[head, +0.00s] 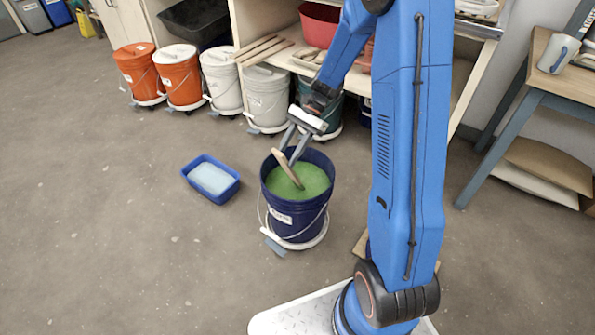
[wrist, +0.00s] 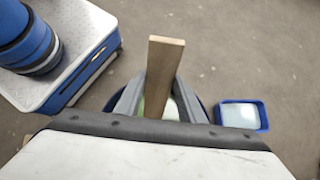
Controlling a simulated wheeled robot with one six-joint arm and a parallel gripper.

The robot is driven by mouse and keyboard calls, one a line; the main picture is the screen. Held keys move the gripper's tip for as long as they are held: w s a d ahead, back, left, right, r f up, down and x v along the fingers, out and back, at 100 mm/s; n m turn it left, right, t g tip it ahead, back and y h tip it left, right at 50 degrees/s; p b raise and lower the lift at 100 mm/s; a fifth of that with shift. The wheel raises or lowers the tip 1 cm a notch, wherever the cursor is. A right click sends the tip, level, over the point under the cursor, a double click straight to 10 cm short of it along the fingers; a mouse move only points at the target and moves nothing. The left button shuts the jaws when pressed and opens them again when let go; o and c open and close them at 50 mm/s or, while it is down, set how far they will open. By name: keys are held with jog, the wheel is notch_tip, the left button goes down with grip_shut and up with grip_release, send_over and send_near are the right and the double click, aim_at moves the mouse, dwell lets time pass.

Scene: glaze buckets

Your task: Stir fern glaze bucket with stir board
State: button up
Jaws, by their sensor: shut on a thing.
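The fern glaze bucket (head: 283,216) is dark blue, holds green glaze (head: 312,182) and stands on a white wheeled dolly in the middle of the head view. The wooden stir board (head: 285,167) leans at a tilt, its lower end in the green glaze. My gripper (head: 292,155) is above the bucket, shut on the stir board. In the wrist view the board (wrist: 162,75) stands between the fingers, and it hides much of the bucket. The board's submerged tip is hidden.
A blue tub (head: 211,177) with pale liquid sits on the floor left of the bucket. Lidded orange buckets (head: 178,75) and white buckets (head: 264,97) line the shelf. More wooden boards (head: 262,50) lie on the shelf. A table (head: 545,75) stands at right. Floor at left is clear.

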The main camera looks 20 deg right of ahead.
jog(key=shift+w+a+r, duration=0.1)
jog(key=shift+w+a, duration=0.4)
jog(key=shift+w, duration=0.05)
jog(key=s+a+r, duration=0.2)
jog(key=a+r, duration=0.1)
jog(key=r, duration=0.6)
jog(key=s+a+r, duration=0.2)
jog(key=a+r, duration=0.2)
jog(key=r, duration=0.6)
jog(key=shift+r, duration=0.2)
dwell(0.4)
dwell(0.9)
